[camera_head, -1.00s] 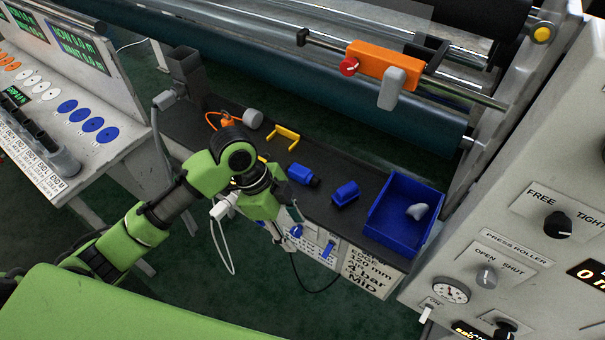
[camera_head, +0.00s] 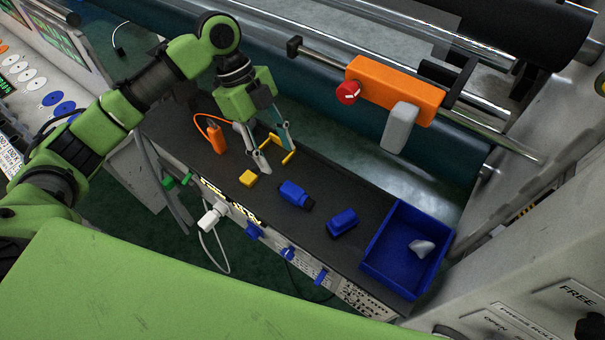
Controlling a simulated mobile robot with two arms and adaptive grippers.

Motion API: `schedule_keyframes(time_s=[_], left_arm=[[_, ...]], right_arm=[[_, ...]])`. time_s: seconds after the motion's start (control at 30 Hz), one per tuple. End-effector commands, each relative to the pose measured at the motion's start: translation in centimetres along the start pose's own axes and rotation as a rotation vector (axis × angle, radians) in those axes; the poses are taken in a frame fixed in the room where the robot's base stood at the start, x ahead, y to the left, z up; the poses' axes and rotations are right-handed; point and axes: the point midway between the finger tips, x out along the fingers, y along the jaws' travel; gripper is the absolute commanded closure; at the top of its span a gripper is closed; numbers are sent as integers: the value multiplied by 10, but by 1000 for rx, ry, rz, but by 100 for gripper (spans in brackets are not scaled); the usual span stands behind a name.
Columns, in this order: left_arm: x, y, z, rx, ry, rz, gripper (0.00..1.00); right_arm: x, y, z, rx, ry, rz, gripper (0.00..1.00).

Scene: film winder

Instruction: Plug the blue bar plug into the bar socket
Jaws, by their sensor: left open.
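Two blue blocks with dark ends lie on the dark shelf: one blue block (camera_head: 294,194) in the middle and another blue block (camera_head: 342,222) to its right. I cannot tell which is the bar plug. Several blue fittings, one of them a blue fitting (camera_head: 288,254), stick out along the shelf's front panel; the bar socket cannot be picked out by its label. My left gripper (camera_head: 276,160) is open and empty, its fingers pointing down at a yellow bracket, left of and behind the blue blocks. Whether it touches the bracket is unclear. My right gripper is not in view.
The yellow bracket (camera_head: 287,158) and a small yellow block (camera_head: 248,179) lie on the shelf (camera_head: 325,192). An orange tool (camera_head: 218,141) stands at left. A blue bin (camera_head: 377,261) holding a pale lump is at right. A white plug (camera_head: 212,215) with cable sits at the front panel. Rollers run behind.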

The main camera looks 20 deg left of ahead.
Motion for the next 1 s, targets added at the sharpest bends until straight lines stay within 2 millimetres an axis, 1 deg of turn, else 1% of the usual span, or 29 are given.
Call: schedule_keyframes(time_s=[0.07,0.17,0.4,0.5,0.63,0.73,0.87,1.0], left_arm=[[3,1,0,1,1,3,56],[16,1,0,1,1,5,56],[63,1,-1,1,2,5,56],[76,0,0,0,2,3,56],[85,0,0,1,0,1,56],[92,-1,0,1,1,3,56],[111,-2,-1,0,2,4,56],[131,-3,1,0,1,3,56]], right_arm=[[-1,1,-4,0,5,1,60],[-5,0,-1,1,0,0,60],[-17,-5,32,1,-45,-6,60],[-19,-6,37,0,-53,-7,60],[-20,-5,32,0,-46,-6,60],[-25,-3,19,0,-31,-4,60],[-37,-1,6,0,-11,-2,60],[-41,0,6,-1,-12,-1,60]])
